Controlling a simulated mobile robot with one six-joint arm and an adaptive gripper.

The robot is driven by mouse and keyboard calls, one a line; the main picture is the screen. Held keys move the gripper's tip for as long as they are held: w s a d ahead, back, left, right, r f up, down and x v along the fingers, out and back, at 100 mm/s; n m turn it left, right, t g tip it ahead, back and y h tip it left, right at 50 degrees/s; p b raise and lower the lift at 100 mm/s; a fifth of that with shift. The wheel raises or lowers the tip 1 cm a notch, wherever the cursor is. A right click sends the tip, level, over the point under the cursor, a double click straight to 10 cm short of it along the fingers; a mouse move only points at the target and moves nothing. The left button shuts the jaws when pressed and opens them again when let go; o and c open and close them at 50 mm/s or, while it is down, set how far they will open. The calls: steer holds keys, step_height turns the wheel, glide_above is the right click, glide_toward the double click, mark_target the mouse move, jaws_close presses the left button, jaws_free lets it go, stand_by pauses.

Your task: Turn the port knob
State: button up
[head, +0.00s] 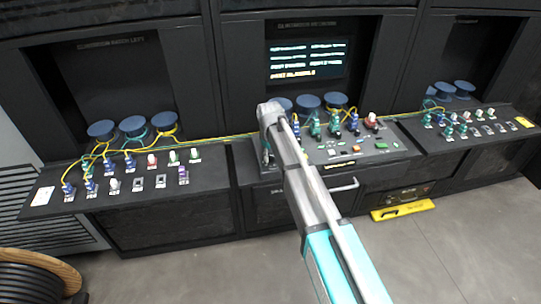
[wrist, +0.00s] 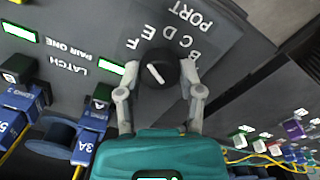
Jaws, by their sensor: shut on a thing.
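The port knob (wrist: 158,69) is a round black dial with a white pointer line, in the upper middle of the wrist view. The word PORT and letters including B, C, D, E and F are printed around it on the dark panel. My gripper (wrist: 160,84) has its two grey fingers on either side of the knob, shut on it. In the head view my arm reaches to the left part of the centre console, and the knob is hidden behind my gripper (head: 268,125).
Blue connector 3A (wrist: 88,135) and other blue plugs stand left of the knob in the wrist view. The left patch shelf (head: 125,215) and right patch shelf (head: 470,150) carry several connectors and yellow cables. A screen (head: 306,59) is lit above the console. A cable reel (head: 40,275) stands front left.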

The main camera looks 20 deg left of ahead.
steer(key=shift+s+m, duration=0.1)
steer(key=shift+m, duration=1.1)
steer(key=o, duration=1.1)
steer(key=shift+o, duration=0.2)
